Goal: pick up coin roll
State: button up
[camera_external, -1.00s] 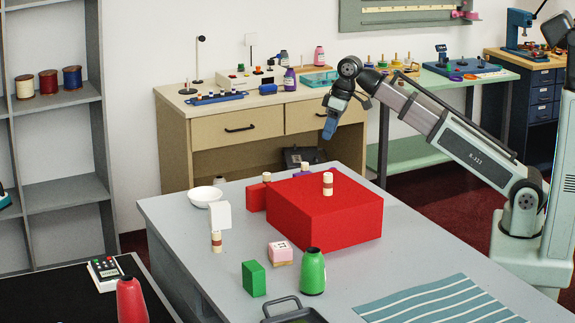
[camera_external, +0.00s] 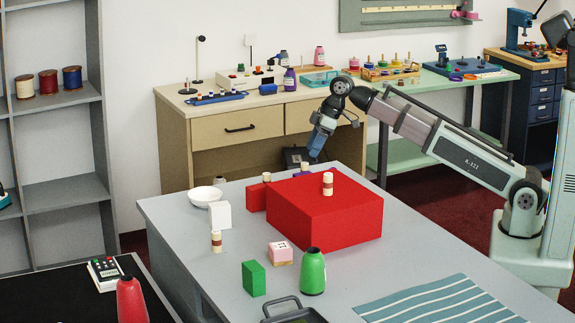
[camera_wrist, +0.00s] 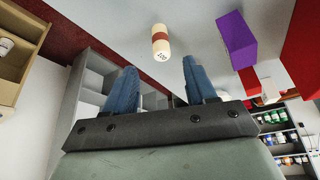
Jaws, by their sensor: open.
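Several coin rolls, cream with a brown band, stand about the table. One coin roll (camera_external: 328,184) is on top of the large red box (camera_external: 335,215). Another roll (camera_external: 216,241) stands at the table's left, and another (camera_external: 266,177) shows partly behind the red block. The top of one more roll (camera_external: 305,166) shows behind the red box, below my gripper (camera_external: 317,156). In the wrist view, a coin roll (camera_wrist: 160,42) stands beyond and between the fingertips of my gripper (camera_wrist: 159,64), apart from both. My gripper is open and empty.
A purple block (camera_wrist: 236,40) stands beside that roll in the wrist view. A white bowl (camera_external: 204,196), white block (camera_external: 220,215), pink block (camera_external: 280,253), green block (camera_external: 254,279) and green bottle (camera_external: 313,271) are on the table (camera_external: 180,235). Its left edge is mostly clear.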

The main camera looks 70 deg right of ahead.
aim_at(305, 163)
jog(key=shift+x, duration=4.4)
jog(key=shift+a+r, duration=0.1)
jog(key=shift+a, duration=0.1)
grip_shut()
